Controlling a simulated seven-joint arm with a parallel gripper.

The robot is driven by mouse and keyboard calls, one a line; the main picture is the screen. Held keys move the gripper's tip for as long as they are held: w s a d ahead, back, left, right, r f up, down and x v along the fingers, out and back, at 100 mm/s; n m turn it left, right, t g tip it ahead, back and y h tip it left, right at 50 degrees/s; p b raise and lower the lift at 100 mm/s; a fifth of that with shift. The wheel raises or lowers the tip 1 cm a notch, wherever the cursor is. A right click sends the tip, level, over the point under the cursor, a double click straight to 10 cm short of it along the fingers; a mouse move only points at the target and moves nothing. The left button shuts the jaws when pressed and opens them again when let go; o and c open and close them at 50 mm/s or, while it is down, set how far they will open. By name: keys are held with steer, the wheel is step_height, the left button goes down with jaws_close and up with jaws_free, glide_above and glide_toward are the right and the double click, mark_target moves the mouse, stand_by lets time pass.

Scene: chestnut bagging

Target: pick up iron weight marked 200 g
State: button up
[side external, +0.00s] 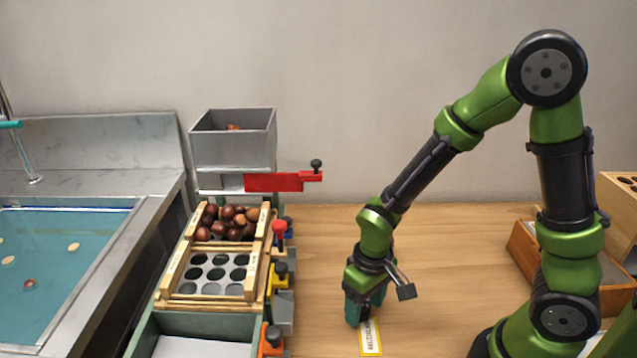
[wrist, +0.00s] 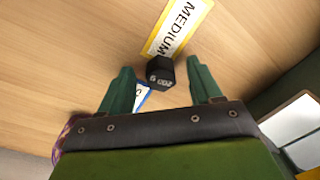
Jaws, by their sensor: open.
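The iron weight (wrist: 160,73) is a small dark block with pale markings that read as 200 g, upside down in the wrist view. It stands on the wooden table between the two green fingertips of my gripper (wrist: 160,68), with a gap on each side. My gripper is open and holds nothing. In the side external view my gripper (side external: 365,303) points down low over the table, and I cannot make out the weight clearly there.
A yellow-edged card reading MEDIUM (wrist: 178,27) lies beside the weight. A blue-edged card (wrist: 141,97) shows partly behind a finger. Left of my arm stand a grey hopper (side external: 234,140), a sorting rack with chestnuts (side external: 231,222) and coloured levers. A sink (side external: 60,260) is farther left.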

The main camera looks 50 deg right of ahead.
steer(key=c, duration=1.2)
